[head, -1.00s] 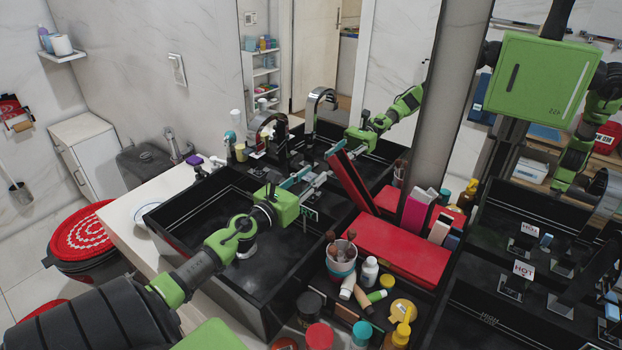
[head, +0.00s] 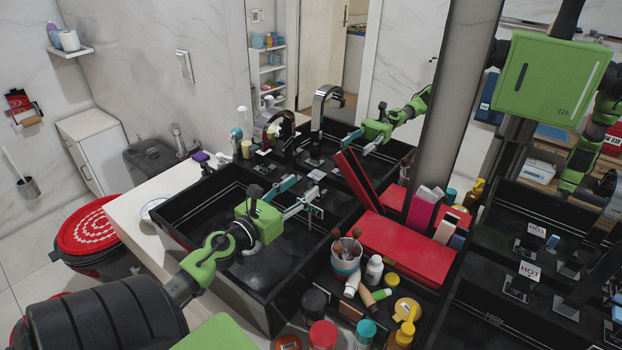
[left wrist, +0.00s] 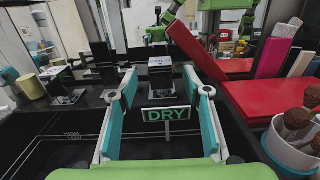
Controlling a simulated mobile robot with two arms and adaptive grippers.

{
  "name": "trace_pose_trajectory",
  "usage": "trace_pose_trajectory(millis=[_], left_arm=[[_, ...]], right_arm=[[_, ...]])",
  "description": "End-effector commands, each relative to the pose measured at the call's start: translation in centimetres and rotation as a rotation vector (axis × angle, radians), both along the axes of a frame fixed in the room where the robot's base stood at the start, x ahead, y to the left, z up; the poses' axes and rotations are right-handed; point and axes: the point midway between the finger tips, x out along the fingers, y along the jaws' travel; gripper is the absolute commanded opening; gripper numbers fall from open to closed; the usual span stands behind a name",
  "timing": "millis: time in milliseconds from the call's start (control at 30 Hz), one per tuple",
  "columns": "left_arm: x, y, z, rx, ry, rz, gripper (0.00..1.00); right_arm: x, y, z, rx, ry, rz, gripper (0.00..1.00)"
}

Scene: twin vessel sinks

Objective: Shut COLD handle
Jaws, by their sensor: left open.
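The handle with the white label (left wrist: 160,63) is straight ahead in the left wrist view, on a dark base (left wrist: 161,87). Its lettering is small; I take it for the COLD handle. In the head view the white label (head: 317,174) is just beyond my left gripper's fingertips. My left gripper (head: 305,186) is open and empty over the left black basin (head: 185,207). Its teal fingers also show in the left wrist view (left wrist: 168,88), one on each side of the handle's line, apart from it. I cannot tell how far the handle is turned. My right gripper is not seen directly.
A DRY sign (left wrist: 167,115) stands below, between the fingers. A red box (head: 405,247) and a cup of brushes (head: 345,262) stand right of the basin. The mirror repeats my arm and the sinks.

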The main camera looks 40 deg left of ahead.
Motion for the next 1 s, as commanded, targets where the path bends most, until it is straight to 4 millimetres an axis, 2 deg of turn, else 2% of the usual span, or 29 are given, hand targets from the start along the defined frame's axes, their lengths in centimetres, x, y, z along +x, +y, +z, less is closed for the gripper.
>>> trace_pose_trajectory(millis=[100, 300, 1000], left_arm=[[-2.3, -0.2, -0.1, -0.002, 0.001, 0.002, 0.44], [-4.1, -0.4, -0.1, -0.002, 0.001, 0.000, 0.44], [-4.3, -0.4, 0.3, 0.000, 0.000, -0.001, 0.44]], right_arm=[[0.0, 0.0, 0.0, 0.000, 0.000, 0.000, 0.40], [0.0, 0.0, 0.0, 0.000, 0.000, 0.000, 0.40], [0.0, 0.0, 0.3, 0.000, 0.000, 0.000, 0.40]])
